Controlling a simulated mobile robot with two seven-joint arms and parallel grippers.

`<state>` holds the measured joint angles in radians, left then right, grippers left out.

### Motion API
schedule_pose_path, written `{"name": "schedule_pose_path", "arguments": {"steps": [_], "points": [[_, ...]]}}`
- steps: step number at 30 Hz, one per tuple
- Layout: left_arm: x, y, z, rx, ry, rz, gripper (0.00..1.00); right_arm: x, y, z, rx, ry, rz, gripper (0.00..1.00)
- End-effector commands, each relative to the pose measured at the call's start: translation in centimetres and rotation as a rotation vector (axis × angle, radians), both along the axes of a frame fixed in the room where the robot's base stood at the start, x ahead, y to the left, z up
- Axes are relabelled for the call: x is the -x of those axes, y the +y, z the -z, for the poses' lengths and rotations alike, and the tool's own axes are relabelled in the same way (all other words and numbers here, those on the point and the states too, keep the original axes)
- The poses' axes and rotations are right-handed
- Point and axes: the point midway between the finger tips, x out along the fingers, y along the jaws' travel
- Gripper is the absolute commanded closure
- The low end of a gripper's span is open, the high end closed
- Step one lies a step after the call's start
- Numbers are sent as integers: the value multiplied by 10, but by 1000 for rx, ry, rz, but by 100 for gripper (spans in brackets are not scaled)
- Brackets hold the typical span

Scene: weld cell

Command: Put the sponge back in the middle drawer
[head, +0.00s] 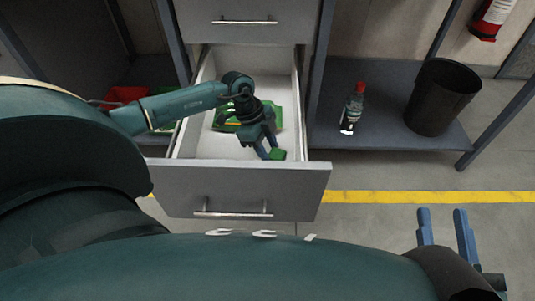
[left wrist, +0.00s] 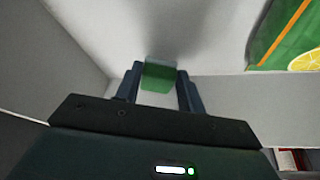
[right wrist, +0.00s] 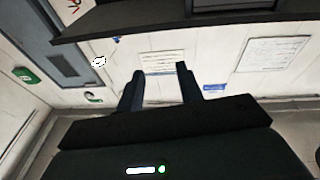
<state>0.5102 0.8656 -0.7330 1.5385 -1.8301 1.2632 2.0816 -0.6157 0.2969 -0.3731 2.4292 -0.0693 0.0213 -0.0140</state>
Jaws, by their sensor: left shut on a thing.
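The middle drawer (head: 240,178) is pulled open, with its white inside showing. The sponge (head: 278,154) is small and green, at the fingertips of my left gripper (head: 272,152), inside the drawer outline near its front. In the left wrist view the sponge (left wrist: 159,76) sits between the two fingers, which are shut on it. Whether it touches the drawer floor I cannot tell. My right gripper (head: 447,228) is at the lower right of the head view, away from the drawer. In the right wrist view its fingers (right wrist: 160,88) stand apart with nothing between them.
A green package (head: 228,118) lies farther back in the drawer, partly behind my left arm. A closed drawer (head: 240,20) is above. A dark bottle with a red cap (head: 352,110) and a black bin (head: 440,98) stand on the shelf at right. A red bin (head: 125,95) is at left.

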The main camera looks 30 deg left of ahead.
Motion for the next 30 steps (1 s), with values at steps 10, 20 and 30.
{"name": "schedule_pose_path", "arguments": {"steps": [10, 20, 30], "points": [[0, 0, 24, -1, 0, 1, 79, 0, 2, 0, -32, -3, -16, 64], [0, 0, 24, 0, 0, 1, 39, 0, 2, 0, -31, -3, -15, 64], [0, 6, 8, -1, -2, -1, 39, 0, 2, -10, -23, -13, -13, 64]]}}
